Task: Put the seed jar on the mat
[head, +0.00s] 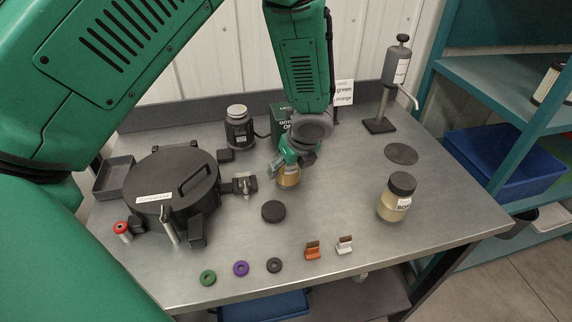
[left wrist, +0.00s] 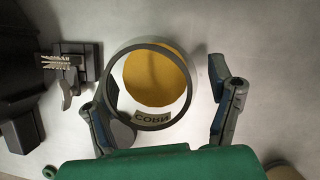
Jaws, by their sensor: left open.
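An open jar labelled CORN (left wrist: 153,119), with yellow contents, stands upright on the table; in the head view this jar (head: 289,180) is partly hidden by my gripper. My left gripper (head: 292,162) is over it, pointing down. In the left wrist view my left gripper (left wrist: 162,112) is open, with one finger on each side of the jar; a gap shows on the right, and contact on the left is unclear. A second jar (head: 396,198) with a dark lid and a pale label stands at the right. A flat dark round mat (head: 401,153) lies bare behind it. My right gripper is not in view.
A black round lid (head: 273,211) lies in front of the open jar. A black lidded seed meter (head: 172,190) stands at left. A pump dispenser (head: 394,75) stands behind the mat. Rings and small clips line the front edge. The table between the open jar and mat looks clear.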

